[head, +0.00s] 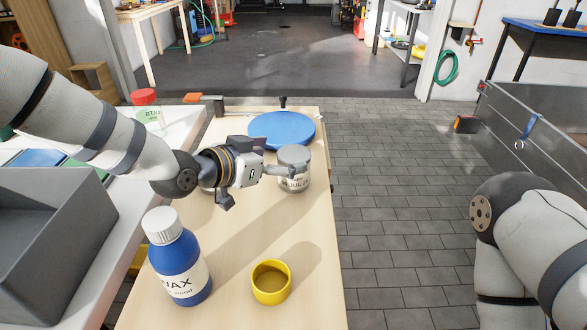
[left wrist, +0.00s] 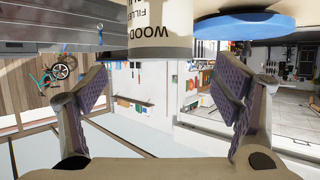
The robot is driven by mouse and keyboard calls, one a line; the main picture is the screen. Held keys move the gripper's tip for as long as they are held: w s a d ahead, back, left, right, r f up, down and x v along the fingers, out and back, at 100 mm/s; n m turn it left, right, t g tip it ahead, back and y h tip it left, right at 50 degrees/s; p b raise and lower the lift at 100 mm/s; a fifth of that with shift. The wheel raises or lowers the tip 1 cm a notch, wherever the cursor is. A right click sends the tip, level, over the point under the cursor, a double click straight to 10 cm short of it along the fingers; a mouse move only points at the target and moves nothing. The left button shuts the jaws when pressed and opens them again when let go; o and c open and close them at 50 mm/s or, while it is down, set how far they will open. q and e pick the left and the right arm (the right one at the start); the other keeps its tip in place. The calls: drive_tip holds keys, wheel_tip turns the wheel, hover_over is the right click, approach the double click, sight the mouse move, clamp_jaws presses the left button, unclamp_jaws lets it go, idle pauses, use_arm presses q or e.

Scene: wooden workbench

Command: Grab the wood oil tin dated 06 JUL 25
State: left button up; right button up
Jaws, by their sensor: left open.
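I cannot tell whether a finger touches the tin. My right gripper is out of view.
A blue round disc (head: 282,128) lies behind the tin. A blue bottle (head: 178,262) with a white cap and a yellow cup (head: 271,283) stand nearer. Another object behind my left gripper is mostly hidden. A grey bin (head: 62,230) is at left.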

sight(293, 153)
use_arm(q)
drive_tip(key=x, duration=0.2)
drive_tip(key=b+x, duration=0.1)
drive_tip(key=x, duration=0.2)
drive_tip(key=shift+f, duration=0.25)
drive_tip(key=shift+w+d, duration=0.15)
drive_tip(key=shift+w, duration=0.1)
drive_tip(key=shift+r, duration=0.2)
drive_tip(key=c, duration=1.6)
